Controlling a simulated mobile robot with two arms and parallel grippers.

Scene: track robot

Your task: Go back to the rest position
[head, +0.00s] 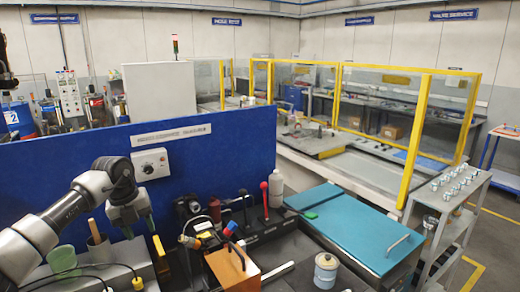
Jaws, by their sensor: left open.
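My left arm comes in from the lower left. Its gripper (130,226) hangs pointing down in front of the blue panel, above the left part of the bench. It is open, and nothing shows between its fingers. A grey cup with a wooden handle (97,245) stands just left of the gripper. A green container (62,260) is farther left, close to my arm. My right gripper is not in view.
The blue panel (60,165) with a dial box (150,164) stands behind the gripper. An orange box (232,268), a white bottle (276,188) and a can (325,270) stand to the right. A teal lid (350,225) covers the right bench. A grey trolley (455,205) is farther right.

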